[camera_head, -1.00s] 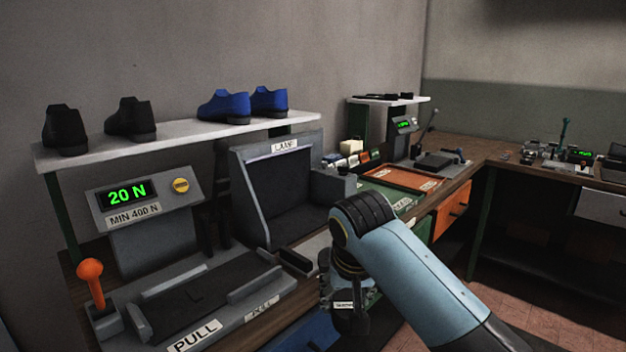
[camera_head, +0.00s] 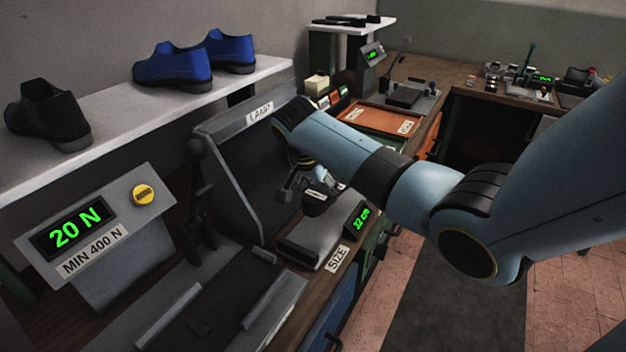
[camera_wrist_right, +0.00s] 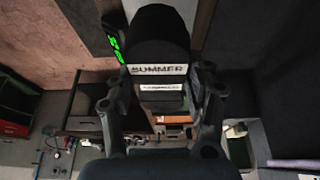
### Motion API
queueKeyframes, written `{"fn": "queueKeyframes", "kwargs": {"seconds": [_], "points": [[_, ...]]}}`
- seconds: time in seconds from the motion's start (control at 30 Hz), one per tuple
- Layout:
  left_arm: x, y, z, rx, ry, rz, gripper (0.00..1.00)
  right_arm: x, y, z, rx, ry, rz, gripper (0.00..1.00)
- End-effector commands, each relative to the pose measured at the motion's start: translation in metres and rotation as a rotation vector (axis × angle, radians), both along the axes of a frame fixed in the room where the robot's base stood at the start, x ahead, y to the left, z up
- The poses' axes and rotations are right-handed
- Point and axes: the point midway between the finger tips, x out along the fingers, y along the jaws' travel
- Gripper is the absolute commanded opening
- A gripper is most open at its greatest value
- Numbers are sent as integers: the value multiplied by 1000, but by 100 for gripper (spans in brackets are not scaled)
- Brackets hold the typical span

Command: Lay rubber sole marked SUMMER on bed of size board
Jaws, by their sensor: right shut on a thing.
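The black rubber sole marked SUMMER (camera_wrist_right: 158,35) is held between the fingers of my right gripper (camera_wrist_right: 160,88); its white label faces the wrist camera. In the head view my right gripper (camera_head: 300,187) is shut on the sole (camera_head: 316,207), just above the far part of the size board. The size board (camera_head: 318,235) is a grey plate with a dark end block, a SIZE label and a green display reading 32 cm. I cannot tell whether the sole touches the bed. My left gripper is not in view.
A press with a 20 N display (camera_head: 75,226) is at the left. Shoes stand on the white shelf (camera_head: 110,110). An orange tray (camera_head: 385,120) lies beyond. The floor at right is open.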

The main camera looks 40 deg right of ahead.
Motion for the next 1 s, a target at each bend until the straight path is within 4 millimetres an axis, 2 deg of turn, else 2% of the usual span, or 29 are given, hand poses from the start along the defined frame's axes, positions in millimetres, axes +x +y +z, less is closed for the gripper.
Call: {"fn": "queueKeyframes", "kwargs": {"seconds": [0.1, 0.17, 0.27, 0.4, 0.57, 0.73, 1.0], "points": [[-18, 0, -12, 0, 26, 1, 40, 1, 0, -13, 0, -1, 1, 8], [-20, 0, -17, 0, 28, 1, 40, 0, 1, -20, 0, -1, 2, 8], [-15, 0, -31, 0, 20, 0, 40, 1, 1, -33, 0, -1, 2, 8], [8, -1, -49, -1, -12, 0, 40, 0, 1, -51, 0, -1, 3, 8], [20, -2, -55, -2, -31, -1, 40, 1, 1, -68, 0, -1, 4, 8], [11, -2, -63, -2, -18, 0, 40, 1, 1, -81, 0, -1, 3, 8], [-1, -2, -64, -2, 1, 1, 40, 1, 1, -82, 0, -2, 3, 8]]}}
